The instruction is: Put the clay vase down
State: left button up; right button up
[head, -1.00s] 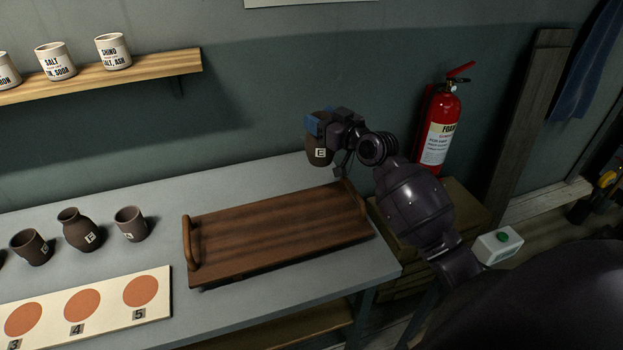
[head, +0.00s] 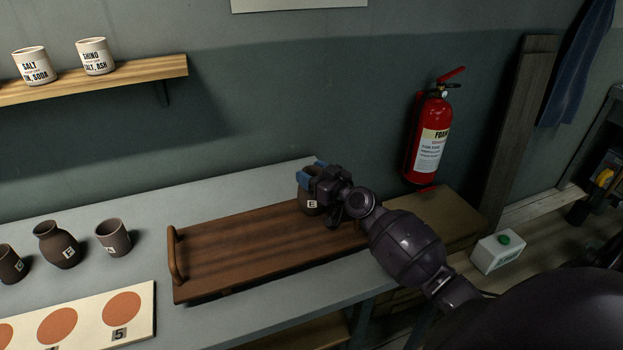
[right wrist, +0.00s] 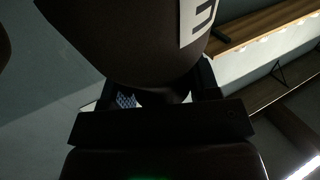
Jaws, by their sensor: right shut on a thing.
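The clay vase (head: 303,207), dark brown with a white label E, is at the far right end of the wooden tray (head: 240,250). My right gripper (head: 312,172), with blue fingertips, is shut on it from above and to the right. The arm hides part of the vase and the tray's right handle. I cannot tell whether the vase's base touches the tray. In the right wrist view the vase (right wrist: 125,40) fills the upper middle, between the fingers. My left gripper is not in view.
Several brown pots, among them a vase (head: 58,246) and a cup (head: 113,238), stand on the grey table (head: 225,194) left of the tray. A board with orange discs (head: 90,318) lies in front. A fire extinguisher (head: 430,140) hangs at right. The tray's middle is bare.

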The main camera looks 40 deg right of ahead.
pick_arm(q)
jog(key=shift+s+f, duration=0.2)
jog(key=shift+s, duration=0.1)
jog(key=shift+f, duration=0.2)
pick_arm(e)
jog(key=shift+f, duration=0.15)
jog(key=o, duration=1.5)
jog(key=shift+c, duration=0.2)
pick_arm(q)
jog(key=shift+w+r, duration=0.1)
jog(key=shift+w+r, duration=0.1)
